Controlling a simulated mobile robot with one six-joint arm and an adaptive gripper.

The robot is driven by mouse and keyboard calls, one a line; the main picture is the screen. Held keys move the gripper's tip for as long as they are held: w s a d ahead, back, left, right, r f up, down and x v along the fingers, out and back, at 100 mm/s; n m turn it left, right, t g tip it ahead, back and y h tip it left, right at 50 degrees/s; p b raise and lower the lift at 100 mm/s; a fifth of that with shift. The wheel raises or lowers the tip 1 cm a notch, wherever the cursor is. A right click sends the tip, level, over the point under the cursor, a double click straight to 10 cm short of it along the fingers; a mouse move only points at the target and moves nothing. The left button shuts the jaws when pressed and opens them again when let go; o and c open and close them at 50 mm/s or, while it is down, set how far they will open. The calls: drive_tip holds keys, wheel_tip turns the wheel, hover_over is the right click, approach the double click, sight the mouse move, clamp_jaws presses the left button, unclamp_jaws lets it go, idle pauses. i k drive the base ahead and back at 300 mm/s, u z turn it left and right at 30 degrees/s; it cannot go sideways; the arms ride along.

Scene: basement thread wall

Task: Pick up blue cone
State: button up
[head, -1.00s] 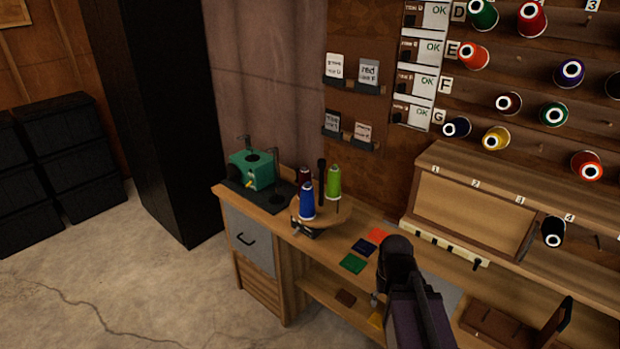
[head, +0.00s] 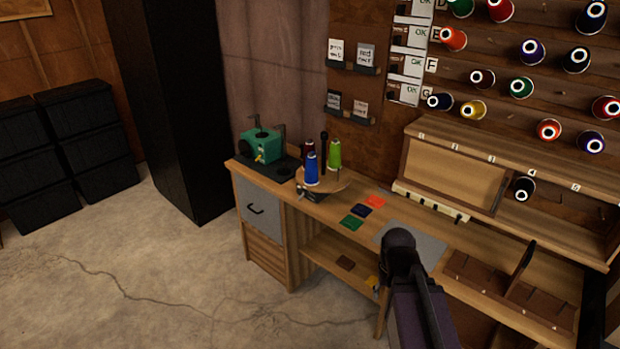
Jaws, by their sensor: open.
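The blue cone (head: 312,171) stands upright on a round wooden stand (head: 336,183) toward the left end of the workbench. A green cone (head: 334,154) and a dark red cone (head: 307,150), partly hidden, stand behind it, with a dark upright post close by. My dark arm rises from the bottom of the head view, to the right of the cone and apart from it. My gripper's fingers do not show.
A green machine (head: 261,147) sits left of the stand. Colored swatches (head: 352,223) and a grey mat (head: 425,243) lie on the bench (head: 283,189). Thread cones hang on the wall at right above a wooden shelf (head: 480,150). The floor (head: 190,270) is clear.

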sight(311, 170)
drive_tip(key=i, duration=1.1)
drive_tip(key=u, duration=0.5)
